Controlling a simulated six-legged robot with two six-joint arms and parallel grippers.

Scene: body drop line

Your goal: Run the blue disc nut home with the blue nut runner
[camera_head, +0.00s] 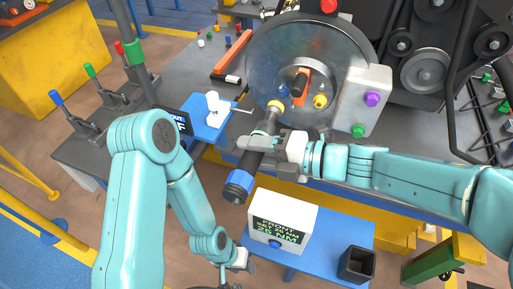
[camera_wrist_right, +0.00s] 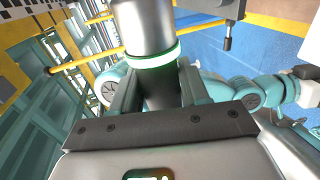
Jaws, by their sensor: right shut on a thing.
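The blue nut runner (camera_head: 244,172) is a dark cylinder with a blue rear end. My right gripper (camera_head: 268,141) is shut around its body; the right wrist view shows the jaws on both sides of the dark cylinder (camera_wrist_right: 155,85), which has a pale green ring. The tool slants up toward the grey disc (camera_head: 348,52), its yellowish tip close to the disc's lower left. A small blue nut (camera_head: 283,91) shows on the disc just above the tip; I cannot tell whether they touch. My left gripper (camera_head: 238,261) hangs low, away from the disc, its jaws unclear.
A white box (camera_head: 283,222) with a green "FRONT" readout and a black bin (camera_head: 357,264) stand on a blue shelf. A yellow nut (camera_head: 320,101) and orange-and-black part sit on the disc. A grey box (camera_head: 362,98) with purple and green knobs is right. Colored levers stand left.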

